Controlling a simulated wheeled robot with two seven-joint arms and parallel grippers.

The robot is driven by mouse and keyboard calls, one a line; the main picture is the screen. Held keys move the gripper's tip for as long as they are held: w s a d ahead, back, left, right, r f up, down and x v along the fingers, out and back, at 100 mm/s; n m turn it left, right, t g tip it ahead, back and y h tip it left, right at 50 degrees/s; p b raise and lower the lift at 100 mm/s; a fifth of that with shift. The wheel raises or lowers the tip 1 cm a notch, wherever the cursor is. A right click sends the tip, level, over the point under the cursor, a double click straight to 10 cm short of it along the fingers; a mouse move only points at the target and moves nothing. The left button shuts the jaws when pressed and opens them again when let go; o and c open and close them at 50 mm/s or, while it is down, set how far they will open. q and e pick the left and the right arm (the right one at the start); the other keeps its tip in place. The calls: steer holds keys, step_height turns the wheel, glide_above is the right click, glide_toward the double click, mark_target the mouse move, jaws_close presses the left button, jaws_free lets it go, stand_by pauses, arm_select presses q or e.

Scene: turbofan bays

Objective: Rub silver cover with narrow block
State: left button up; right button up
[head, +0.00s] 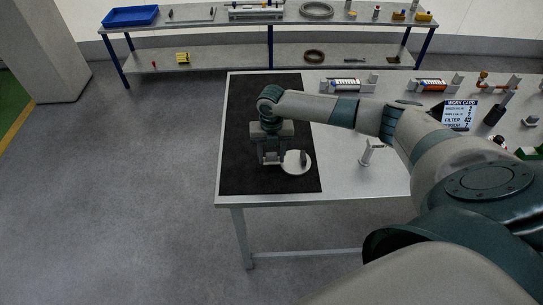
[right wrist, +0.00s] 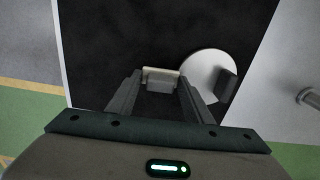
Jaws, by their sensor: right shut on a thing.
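The silver cover (head: 290,167) is a pale round disc lying on the black mat, with a dark upright piece standing on its right side. It also shows in the right wrist view (right wrist: 199,72), right of my fingers. My right gripper (head: 271,158) is over the mat, just left of the cover. In the right wrist view its fingers (right wrist: 160,94) are shut on a small grey block with a pale top edge (right wrist: 160,75), likely the narrow block. The block's end is close to the cover's left edge; I cannot tell whether they touch. My left gripper is not in view.
The black mat (head: 245,130) covers the left part of the table. Right of it are a small metal stand (head: 367,155), cylinders in holders (head: 346,84) and a work card (head: 459,114). A rear shelf holds a blue tray (head: 130,16). The mat's left half is clear.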

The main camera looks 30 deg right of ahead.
step_height(320, 180, up, 3)
steer(key=shift+f+p, duration=0.2)
steer(key=shift+p, duration=0.35)
steer(key=shift+r, duration=1.3)
steer(key=shift+r, duration=1.5)
steer(key=shift+s, duration=0.1)
